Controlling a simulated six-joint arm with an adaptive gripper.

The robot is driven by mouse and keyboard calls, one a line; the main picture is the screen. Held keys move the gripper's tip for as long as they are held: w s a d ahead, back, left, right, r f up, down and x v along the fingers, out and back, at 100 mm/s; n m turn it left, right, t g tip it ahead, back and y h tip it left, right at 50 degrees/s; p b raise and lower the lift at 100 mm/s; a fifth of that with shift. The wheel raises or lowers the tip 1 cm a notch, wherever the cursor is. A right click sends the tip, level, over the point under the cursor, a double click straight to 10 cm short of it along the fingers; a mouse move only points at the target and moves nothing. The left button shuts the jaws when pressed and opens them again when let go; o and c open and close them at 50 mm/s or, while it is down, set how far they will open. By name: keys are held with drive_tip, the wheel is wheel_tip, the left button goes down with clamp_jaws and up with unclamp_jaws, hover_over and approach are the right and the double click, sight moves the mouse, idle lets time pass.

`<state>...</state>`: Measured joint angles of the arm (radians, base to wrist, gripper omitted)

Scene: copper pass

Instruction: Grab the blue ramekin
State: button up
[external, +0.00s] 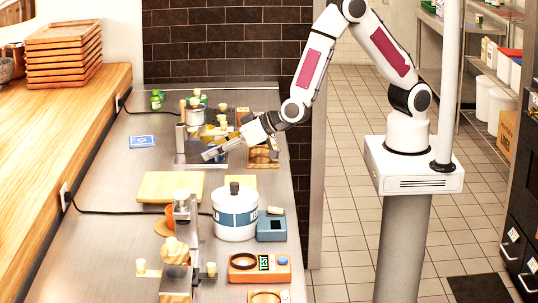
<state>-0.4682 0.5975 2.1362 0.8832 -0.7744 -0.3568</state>
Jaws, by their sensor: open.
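My gripper (208,154) reaches left from my arm, over the far half of the steel counter, and is open. I see nothing held in it. A small patch of blue (232,144) shows right beside and partly behind the gripper's fingers. It may be the blue ramekin, but it is too small and covered to be sure. I cannot tell whether the fingers touch it.
The steel counter (110,235) holds a white pot with a blue band (235,219), a cutting board (171,186), a blue-grey device (271,228) and an orange device (259,268). A flat blue-and-white item (143,141) lies left of the gripper. Stacked wooden trays (64,52) stand on the wooden ledge.

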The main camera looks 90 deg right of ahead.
drive_tip(key=c, duration=0.9)
drive_tip(key=shift+r, duration=0.2)
wheel_tip(320, 180, up, 18)
drive_tip(key=shift+f, duration=0.2)
idle(0.4)
idle(0.5)
